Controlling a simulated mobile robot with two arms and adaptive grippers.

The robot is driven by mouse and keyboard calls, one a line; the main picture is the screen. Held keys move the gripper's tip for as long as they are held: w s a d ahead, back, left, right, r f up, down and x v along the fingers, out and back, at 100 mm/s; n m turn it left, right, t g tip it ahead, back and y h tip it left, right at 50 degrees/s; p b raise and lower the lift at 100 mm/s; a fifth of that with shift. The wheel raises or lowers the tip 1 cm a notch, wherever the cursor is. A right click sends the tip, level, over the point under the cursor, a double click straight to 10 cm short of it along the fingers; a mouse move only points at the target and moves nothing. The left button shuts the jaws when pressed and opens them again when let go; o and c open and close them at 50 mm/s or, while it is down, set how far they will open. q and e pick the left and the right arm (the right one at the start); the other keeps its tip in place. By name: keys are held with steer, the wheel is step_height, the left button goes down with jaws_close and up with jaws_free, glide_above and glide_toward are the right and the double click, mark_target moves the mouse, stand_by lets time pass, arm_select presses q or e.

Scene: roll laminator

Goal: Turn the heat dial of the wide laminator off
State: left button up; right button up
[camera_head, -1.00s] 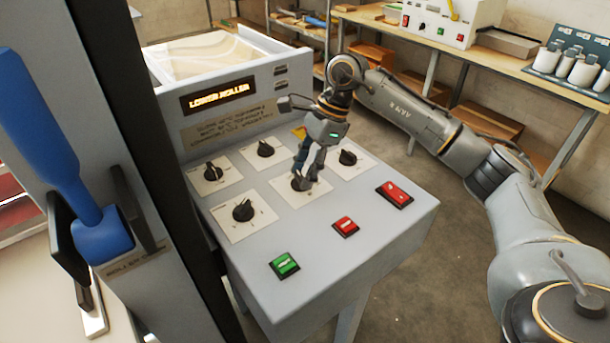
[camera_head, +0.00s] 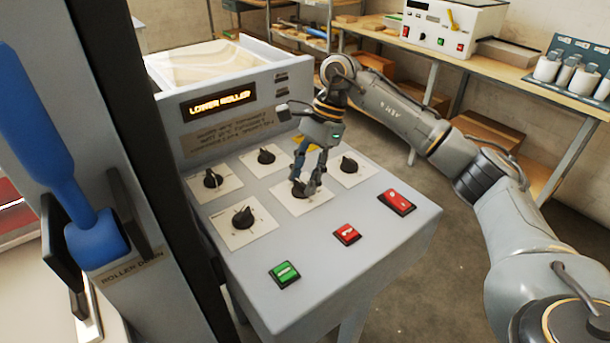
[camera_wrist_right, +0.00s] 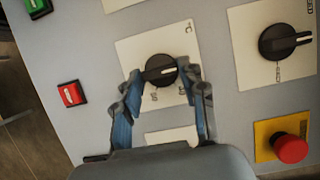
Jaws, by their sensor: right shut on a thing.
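The wide laminator's sloped grey control panel (camera_head: 330,240) carries several black dials on white plates. My right gripper (camera_head: 306,188) reaches down onto the front middle dial (camera_head: 298,190), which it partly hides in the head view. In the right wrist view, the gripper's fingers (camera_wrist_right: 162,82) are shut on this dial (camera_wrist_right: 160,68), one on each side. Its plate shows a °C mark and numbers, and its pointer lies toward the right of that picture. The orange lit display (camera_head: 220,103) reads "LOWER ROLLER". My left gripper is not in view.
Other dials stand close by: front left (camera_head: 242,217), back left (camera_head: 212,178), back middle (camera_head: 266,157) and right (camera_head: 349,165). Green (camera_head: 284,272) and red (camera_head: 346,234) buttons line the front. A red emergency button (camera_wrist_right: 290,148) sits near the gripper. A blue-handled lever (camera_head: 45,150) stands at left.

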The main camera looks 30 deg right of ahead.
steer(key=o, duration=1.1)
steer(key=shift+o, duration=0.2)
steer(key=v, duration=1.2)
steer(key=shift+a+r, duration=0.1)
